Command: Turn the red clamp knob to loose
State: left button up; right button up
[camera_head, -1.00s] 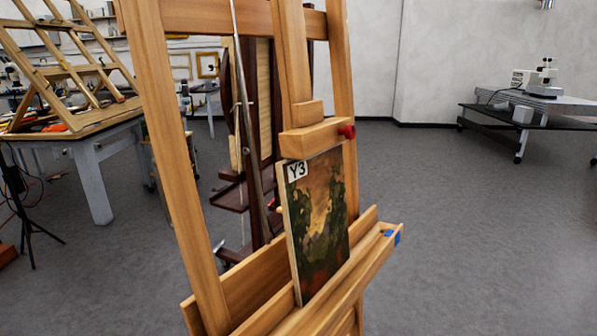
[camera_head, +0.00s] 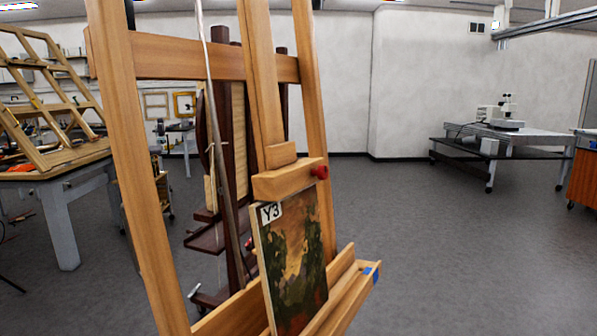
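The red clamp knob (camera_head: 320,172) sticks out of the right end of the wooden clamp block (camera_head: 285,181) on the easel (camera_head: 262,75). The block sits at the top edge of a small painting (camera_head: 293,262) labelled Y3, which stands upright on the easel's ledge (camera_head: 345,293). From this view I cannot tell how tight the knob is. Neither of my grippers shows in the head view.
A dark wooden easel (camera_head: 228,110) stands behind. A grey table (camera_head: 60,200) with a wooden rack is at the left. A bench (camera_head: 535,139) with a microscope and an orange cabinet (camera_head: 585,172) are at the right. The grey floor between is clear.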

aim_at(322, 173)
jog(key=k+l+z, duration=0.3)
jog(key=l, duration=0.2)
jog(key=i+l+z, duration=0.55)
jog(key=z, duration=0.1)
jog(key=l, duration=0.05)
